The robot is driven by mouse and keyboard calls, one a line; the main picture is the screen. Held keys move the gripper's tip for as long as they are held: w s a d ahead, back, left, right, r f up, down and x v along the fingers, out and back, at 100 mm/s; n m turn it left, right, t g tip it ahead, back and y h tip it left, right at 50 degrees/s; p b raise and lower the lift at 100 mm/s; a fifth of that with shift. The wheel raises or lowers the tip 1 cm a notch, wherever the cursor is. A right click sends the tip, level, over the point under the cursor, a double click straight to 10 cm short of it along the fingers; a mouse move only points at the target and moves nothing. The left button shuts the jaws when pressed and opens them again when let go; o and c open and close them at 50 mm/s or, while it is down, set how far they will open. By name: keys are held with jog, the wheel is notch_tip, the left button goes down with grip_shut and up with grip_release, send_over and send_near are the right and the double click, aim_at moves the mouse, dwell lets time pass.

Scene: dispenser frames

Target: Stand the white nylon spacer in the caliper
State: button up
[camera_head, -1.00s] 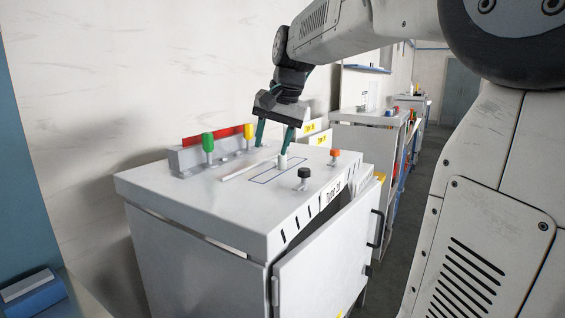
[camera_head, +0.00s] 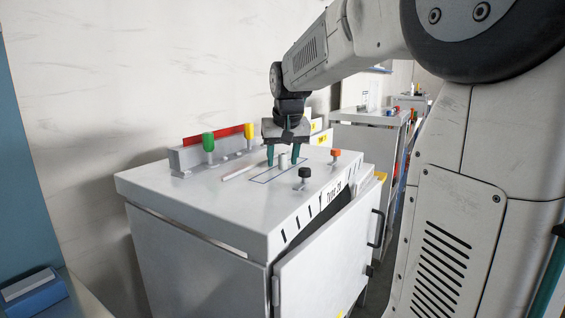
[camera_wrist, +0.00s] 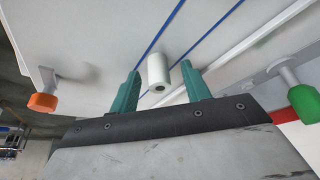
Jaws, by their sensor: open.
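The white nylon spacer (camera_head: 283,161) is a short white cylinder standing upright on the cabinet top, at a blue-outlined rectangle. The wrist view shows the open gripper (camera_wrist: 160,82) with a gap between the spacer and each finger. I cannot make out which thing is the caliper.
The cabinet top (camera_head: 200,205) carries a black knob (camera_head: 304,174) and an orange knob (camera_head: 335,154) to the right. A thin white rod (camera_head: 243,171) lies left of the spacer. A grey rail (camera_head: 188,160) with green (camera_head: 208,143) and yellow levers stands behind. The front-left surface is clear.

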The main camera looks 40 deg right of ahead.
jog(key=shift+c, duration=0.4)
grip_shut()
